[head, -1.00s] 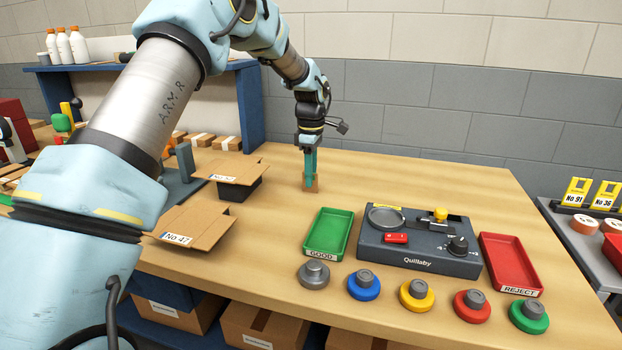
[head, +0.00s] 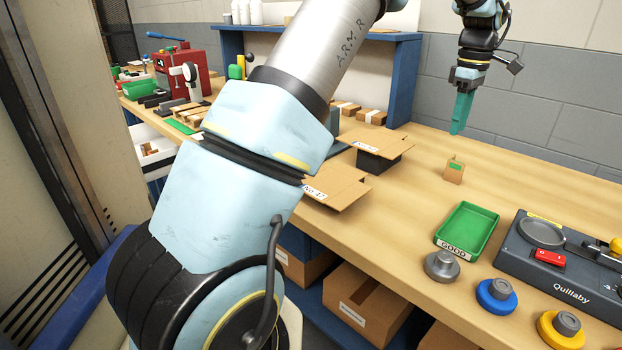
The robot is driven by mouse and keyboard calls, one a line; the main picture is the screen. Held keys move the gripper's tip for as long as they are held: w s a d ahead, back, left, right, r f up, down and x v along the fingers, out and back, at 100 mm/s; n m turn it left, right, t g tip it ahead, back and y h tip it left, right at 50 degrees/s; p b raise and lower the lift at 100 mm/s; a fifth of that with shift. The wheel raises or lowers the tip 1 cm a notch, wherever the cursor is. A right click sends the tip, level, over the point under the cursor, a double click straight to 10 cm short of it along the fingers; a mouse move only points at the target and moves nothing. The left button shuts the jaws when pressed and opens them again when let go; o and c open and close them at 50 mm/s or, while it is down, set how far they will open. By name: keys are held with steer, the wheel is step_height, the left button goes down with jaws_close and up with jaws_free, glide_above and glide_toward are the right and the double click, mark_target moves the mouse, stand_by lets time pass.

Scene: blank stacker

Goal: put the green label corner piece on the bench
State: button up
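The corner piece (head: 453,172) is a small brown cardboard angle with a green label on its face. It stands upright on the wooden bench (head: 420,208), behind the green GOOD tray. My gripper (head: 460,128) has teal fingers and hangs above and slightly behind the piece, with clear space between them. Nothing shows between the fingers. They are seen nearly edge-on, so I cannot tell whether they are open or shut.
The green GOOD tray (head: 467,231) and the grey Quillaby device (head: 565,262) are in front and to the right. Open cardboard boxes (head: 335,187) stand to the left. A blue shelf (head: 400,80) rises at the back. The bench around the piece is clear.

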steer(key=s+a+f+m, duration=0.2)
steer(key=a, duration=0.8)
steer(key=s+a+f+m, duration=0.2)
steer(key=a, duration=0.8)
steer(key=s+a+f+m+t, duration=0.1)
steer(key=s+a+m, duration=0.1)
steer(key=a, duration=0.8)
steer(key=shift+s+a+f+m, duration=0.3)
steer(key=shift+f+m, duration=0.1)
steer(key=shift+m, duration=0.1)
steer(key=s+a+f+m, duration=0.3)
steer(key=s+a, duration=0.5)
steer(key=s, duration=0.1)
steer(key=shift+s+a+f+t, duration=0.25)
steer(key=shift+s+a+t, duration=0.05)
steer(key=shift+s+a, duration=0.1)
